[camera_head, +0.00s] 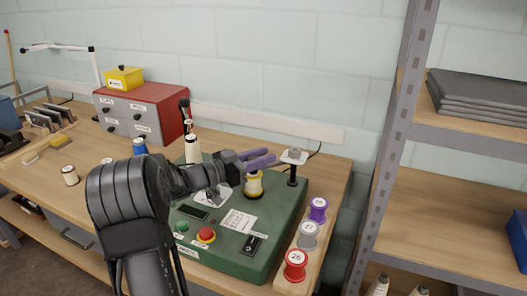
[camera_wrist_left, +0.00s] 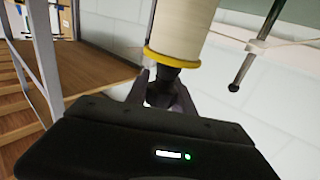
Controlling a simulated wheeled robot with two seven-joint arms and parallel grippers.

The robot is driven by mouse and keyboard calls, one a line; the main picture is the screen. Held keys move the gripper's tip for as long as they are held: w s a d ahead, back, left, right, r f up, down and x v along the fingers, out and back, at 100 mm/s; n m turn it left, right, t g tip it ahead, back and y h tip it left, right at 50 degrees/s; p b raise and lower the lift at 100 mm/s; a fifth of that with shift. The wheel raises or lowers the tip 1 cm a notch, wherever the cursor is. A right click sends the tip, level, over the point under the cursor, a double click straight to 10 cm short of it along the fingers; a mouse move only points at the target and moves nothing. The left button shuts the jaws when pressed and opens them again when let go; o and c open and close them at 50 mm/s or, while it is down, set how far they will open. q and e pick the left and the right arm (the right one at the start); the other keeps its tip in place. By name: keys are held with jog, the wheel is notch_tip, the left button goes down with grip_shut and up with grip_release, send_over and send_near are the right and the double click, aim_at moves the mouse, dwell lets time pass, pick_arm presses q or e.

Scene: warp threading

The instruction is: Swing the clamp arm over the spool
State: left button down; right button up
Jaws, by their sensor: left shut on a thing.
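A cream spool with yellow flanges (camera_head: 254,185) stands on the green machine (camera_head: 262,262). It shows close up in the left wrist view (camera_wrist_left: 185,28), with its yellow rim towards my fingers. My left gripper (camera_head: 262,161) is at the spool's top, fingers pointing right. It is shut on a dark part (camera_wrist_left: 163,88) by the spool's rim; I cannot tell exactly which part. Right of the spool stands a black post (camera_head: 292,175) with a pale top piece (camera_head: 294,156), likely the clamp arm, apart from the spool. My right gripper is not in view.
Purple (camera_head: 318,208), grey (camera_head: 308,235) and red (camera_head: 295,264) spools stand in a rack at the machine's right. A red drawer box (camera_head: 160,112) is at the back left; a shelf upright (camera_head: 392,150) is at the right.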

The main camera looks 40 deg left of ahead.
pick_arm(q)
jog(key=shift+a+r, duration=0.1)
jog(key=shift+r, duration=0.05)
jog(key=c, duration=1.5)
grip_release()
jog(key=o, duration=0.4)
jog(key=shift+b+v, duration=0.7)
jog(key=shift+v, duration=3.15)
